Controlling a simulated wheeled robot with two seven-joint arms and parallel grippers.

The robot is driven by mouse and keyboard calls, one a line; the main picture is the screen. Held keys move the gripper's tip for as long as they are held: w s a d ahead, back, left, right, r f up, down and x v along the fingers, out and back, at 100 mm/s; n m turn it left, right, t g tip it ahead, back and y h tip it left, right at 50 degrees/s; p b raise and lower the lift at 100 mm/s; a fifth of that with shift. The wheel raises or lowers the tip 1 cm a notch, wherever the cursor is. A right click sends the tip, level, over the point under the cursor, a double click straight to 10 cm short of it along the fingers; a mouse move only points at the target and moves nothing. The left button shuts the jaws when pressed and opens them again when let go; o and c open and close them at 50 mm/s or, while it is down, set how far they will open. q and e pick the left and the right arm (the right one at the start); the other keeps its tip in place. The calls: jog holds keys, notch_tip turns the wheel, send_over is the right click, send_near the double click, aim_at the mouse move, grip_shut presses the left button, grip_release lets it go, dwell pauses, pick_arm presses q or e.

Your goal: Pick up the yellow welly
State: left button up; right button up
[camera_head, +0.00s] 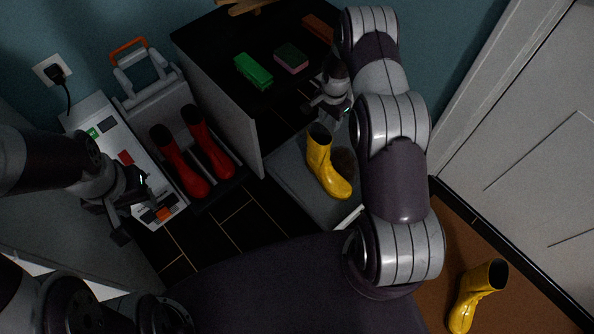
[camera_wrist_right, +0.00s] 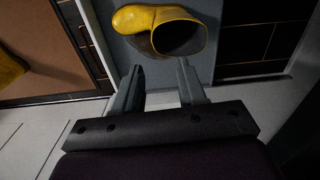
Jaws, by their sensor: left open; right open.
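One yellow welly (camera_head: 321,165) stands on a grey surface beside the dark cabinet in the head view. In the right wrist view this welly (camera_wrist_right: 136,18) lies just beyond the fingertips, its dark opening facing my right gripper (camera_wrist_right: 159,70). The right gripper (camera_head: 328,108) is open and empty, just above the boot's top in the head view, apart from it. My left gripper (camera_head: 118,222) is open and empty at the left.
Two red wellies (camera_head: 192,160) stand on a dark tray left of the cabinet (camera_head: 222,110). A green box (camera_head: 254,71) and a sponge (camera_head: 291,58) lie on the cabinet top. A white door (camera_head: 520,140) closes off the right. My right arm crosses the middle.

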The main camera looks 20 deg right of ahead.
aim_at(329, 145)
jog(key=shift+m, duration=0.5)
jog(key=f+b, duration=0.1)
jog(key=f, duration=0.1)
jog(key=f+b, duration=0.1)
jog(key=f, duration=0.2)
jog(key=s+f+b, duration=0.1)
jog(key=f, duration=0.1)
jog(key=shift+d+f, duration=0.2)
jog(key=shift+f, duration=0.2)
notch_tip(329, 145, down, 5)
jog(key=b, duration=0.3)
jog(key=shift+s+b, duration=0.1)
jog(key=shift+b, duration=0.2)
jog(key=shift+r, duration=0.1)
grip_shut()
